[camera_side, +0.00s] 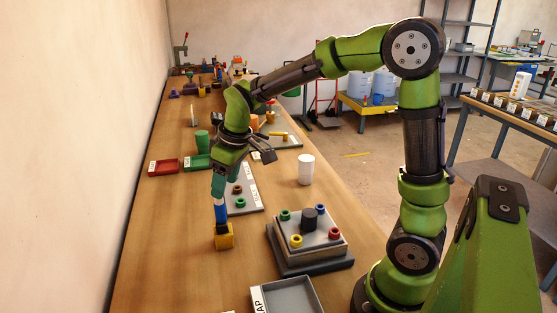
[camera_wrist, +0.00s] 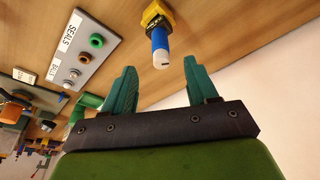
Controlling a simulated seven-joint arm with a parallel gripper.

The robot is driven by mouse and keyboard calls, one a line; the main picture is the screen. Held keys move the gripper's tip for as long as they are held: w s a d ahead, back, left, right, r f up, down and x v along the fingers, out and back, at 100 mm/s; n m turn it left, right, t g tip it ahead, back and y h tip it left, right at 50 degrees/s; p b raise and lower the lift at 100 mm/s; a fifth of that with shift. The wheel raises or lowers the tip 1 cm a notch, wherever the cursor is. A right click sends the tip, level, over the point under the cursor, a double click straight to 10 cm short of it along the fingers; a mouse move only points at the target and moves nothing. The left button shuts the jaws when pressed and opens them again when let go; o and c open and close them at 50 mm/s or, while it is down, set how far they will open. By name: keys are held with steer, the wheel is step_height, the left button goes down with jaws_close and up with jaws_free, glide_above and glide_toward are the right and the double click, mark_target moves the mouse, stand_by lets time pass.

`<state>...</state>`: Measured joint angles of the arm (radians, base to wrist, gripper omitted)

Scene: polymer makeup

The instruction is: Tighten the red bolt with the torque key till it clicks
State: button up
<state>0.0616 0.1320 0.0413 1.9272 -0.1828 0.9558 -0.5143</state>
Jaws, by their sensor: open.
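A blue tool with a white end and a black collar, which looks like the torque key (camera_side: 221,213), stands upright in a yellow block (camera_side: 224,238). It also shows in the wrist view (camera_wrist: 160,42). My gripper (camera_side: 218,190) is just above it, pointing down. In the wrist view my gripper (camera_wrist: 160,66) is open, with the tool's white end lying between and just beyond the fingertips, apart from both. The red bolt (camera_side: 334,233) looks like a red ringed piece at the right front corner of a grey stepped block (camera_side: 312,262). It is not in the wrist view.
The block also carries green, blue and yellow pieces around a dark cylinder (camera_side: 309,218). A white cylinder (camera_side: 306,170) stands behind it. A seals plate (camera_wrist: 70,55) lies beside the tool. A grey tray (camera_side: 285,293) is at the front. Red (camera_side: 163,167) and green trays lie farther back.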

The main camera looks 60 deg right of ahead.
mark_target(221, 203)
steer(key=x, duration=0.9)
steer(key=shift+f, duration=0.2)
steer(key=shift+r, duration=0.1)
jaws_close()
